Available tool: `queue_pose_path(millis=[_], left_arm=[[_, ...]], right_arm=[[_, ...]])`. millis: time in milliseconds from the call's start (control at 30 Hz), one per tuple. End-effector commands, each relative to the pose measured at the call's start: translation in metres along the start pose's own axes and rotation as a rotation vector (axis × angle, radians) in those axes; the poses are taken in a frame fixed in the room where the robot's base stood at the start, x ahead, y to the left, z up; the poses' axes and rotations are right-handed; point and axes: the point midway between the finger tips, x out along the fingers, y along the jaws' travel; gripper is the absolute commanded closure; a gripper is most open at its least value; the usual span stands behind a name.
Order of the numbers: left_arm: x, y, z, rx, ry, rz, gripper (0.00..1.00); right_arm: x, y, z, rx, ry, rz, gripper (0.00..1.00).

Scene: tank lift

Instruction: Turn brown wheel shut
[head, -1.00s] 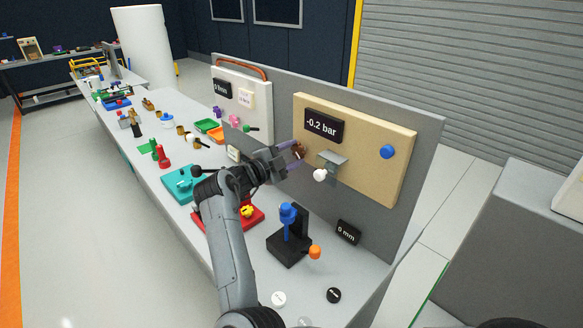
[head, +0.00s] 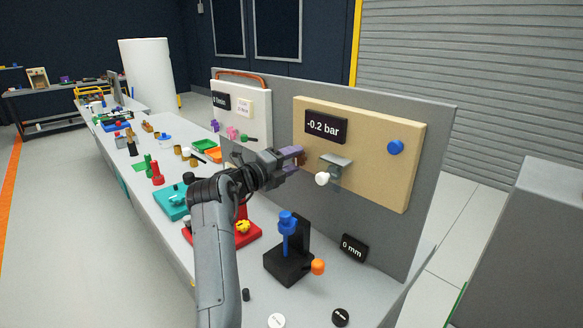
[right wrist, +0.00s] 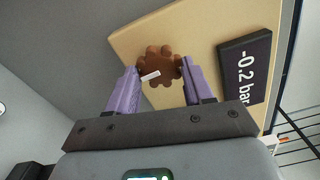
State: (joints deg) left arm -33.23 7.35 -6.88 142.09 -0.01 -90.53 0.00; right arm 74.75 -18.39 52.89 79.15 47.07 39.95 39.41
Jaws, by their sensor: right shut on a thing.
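The brown wheel (right wrist: 159,66) shows in the right wrist view as a scalloped knob with a pale bar marker on it, in front of the tan board (right wrist: 200,20). In the head view the brown wheel (head: 301,158) is mostly hidden behind my right gripper (head: 295,157). In the right wrist view my right gripper (right wrist: 156,75) has a purple finger on each side of the wheel and is shut on it. The dark display (head: 326,126) on the board reads "-0.2 bar". My left gripper is not in view.
A grey bracket with a white knob (head: 322,179) and a blue knob (head: 395,147) stick out from the board right of my gripper. Below stand a black stand with a blue part (head: 287,222) and an orange knob (head: 317,267). The bench at left is crowded.

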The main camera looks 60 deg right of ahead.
Motion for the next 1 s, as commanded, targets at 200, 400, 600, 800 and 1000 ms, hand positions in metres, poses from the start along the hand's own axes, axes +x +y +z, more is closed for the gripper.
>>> queue_pose_path(millis=[200, 400, 600, 800, 1000], left_arm=[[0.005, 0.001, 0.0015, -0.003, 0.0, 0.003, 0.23], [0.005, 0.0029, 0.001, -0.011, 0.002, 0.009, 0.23], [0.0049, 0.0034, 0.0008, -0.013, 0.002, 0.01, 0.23], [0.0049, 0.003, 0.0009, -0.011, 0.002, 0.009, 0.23], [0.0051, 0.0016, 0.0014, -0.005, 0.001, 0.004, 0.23]], right_arm=[[0.0, -0.0006, -0.0003, 0.047, 0.001, -0.002, 0.79], [0.0, -0.0011, -0.0001, 0.057, 0.001, -0.001, 0.79], [0.0, -0.0012, 0.0, 0.056, 0.001, -0.001, 0.79], [0.0, -0.0009, 0.0, 0.055, 0.0, -0.001, 0.24], [0.0, -0.0003, 0.0001, 0.053, 0.0, 0.0, 0.23]])
